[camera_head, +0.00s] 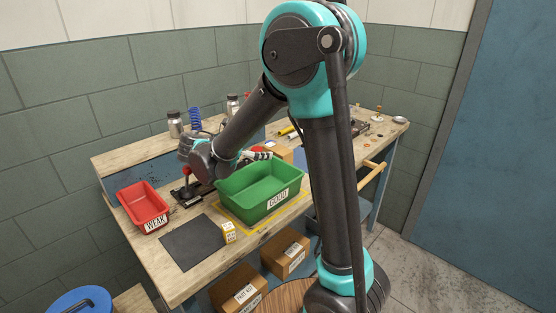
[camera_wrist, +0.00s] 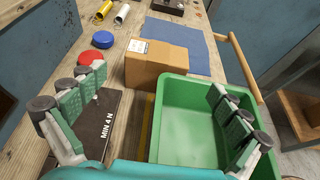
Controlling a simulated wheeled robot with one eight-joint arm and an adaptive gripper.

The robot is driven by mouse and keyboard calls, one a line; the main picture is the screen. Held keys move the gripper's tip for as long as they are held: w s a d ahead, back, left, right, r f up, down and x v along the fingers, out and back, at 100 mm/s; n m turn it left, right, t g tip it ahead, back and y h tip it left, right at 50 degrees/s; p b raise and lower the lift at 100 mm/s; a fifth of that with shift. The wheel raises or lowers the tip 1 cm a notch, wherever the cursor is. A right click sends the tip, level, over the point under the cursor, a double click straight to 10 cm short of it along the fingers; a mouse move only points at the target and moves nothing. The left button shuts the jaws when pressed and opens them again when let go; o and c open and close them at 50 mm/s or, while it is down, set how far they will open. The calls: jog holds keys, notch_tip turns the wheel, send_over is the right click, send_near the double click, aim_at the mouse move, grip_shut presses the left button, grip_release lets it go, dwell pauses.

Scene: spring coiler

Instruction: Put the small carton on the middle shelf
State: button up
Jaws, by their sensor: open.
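A small brown cardboard carton (camera_wrist: 160,65) with a white label stands on the bench behind the green bin. It shows partly in the head view (camera_head: 281,152), behind my arm and the bin. My gripper (camera_wrist: 153,112) is open and empty, its fingers spread above the bench and the bin, with the carton ahead of them and apart. In the head view my gripper (camera_head: 258,155) hangs over the bin's far left edge. I cannot tell which surface is the middle shelf.
A green bin (camera_head: 262,208) marked GOOD and a red bin (camera_head: 146,207) marked WEAK stand on the bench. A small yellow-white box (camera_head: 229,232) sits by a dark mat (camera_head: 189,243). Two cartons (camera_head: 285,254) (camera_head: 238,291) lie below the bench front. A tester (camera_wrist: 103,115) stands left of the bin.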

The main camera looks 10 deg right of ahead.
aim_at(276, 149)
jog(key=x, duration=1)
jog(key=shift+a+f, duration=0.1)
jog(key=shift+a, duration=0.05)
jog(key=c, duration=1.5)
